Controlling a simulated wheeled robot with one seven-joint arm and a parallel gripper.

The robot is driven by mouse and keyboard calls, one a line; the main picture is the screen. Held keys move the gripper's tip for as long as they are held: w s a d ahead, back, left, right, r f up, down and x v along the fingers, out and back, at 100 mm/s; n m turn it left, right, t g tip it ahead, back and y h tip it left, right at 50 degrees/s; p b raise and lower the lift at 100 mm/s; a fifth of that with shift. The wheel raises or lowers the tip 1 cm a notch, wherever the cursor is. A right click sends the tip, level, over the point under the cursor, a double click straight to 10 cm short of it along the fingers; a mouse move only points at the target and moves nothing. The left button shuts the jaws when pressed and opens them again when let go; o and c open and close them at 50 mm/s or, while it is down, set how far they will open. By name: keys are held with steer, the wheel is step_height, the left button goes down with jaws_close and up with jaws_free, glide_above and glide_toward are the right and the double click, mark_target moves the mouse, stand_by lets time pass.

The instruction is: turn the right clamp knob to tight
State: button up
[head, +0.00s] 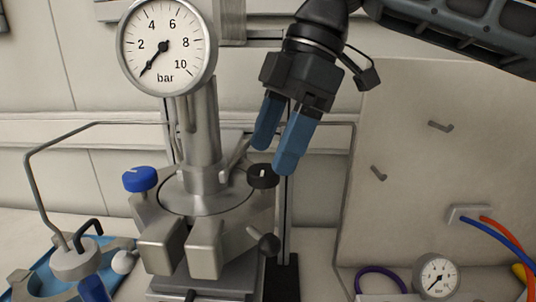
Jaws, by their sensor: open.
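The right clamp knob (263,176) is black with a white mark on top and sits on the right side of the reactor's clamp ring. My gripper (279,160) points downward with two blue fingers. It is open and empty, and its fingertips appear just above and to the right of the black knob, apart from it as far as I can tell. A blue clamp knob (140,179) sits on the left side of the clamp. The metal reactor (206,190) stands between the knobs.
A large bar gauge (167,46) tops the reactor, its needle near the low end. A black ball handle (269,243) sticks out below the black knob. A thin vertical post (289,225) stands close behind my fingers. A grey panel (420,150) fills the right.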

mark_target(263, 181)
steer(key=shift+x, duration=1.4)
steer(key=shift+c, duration=0.3)
steer(key=c, duration=1)
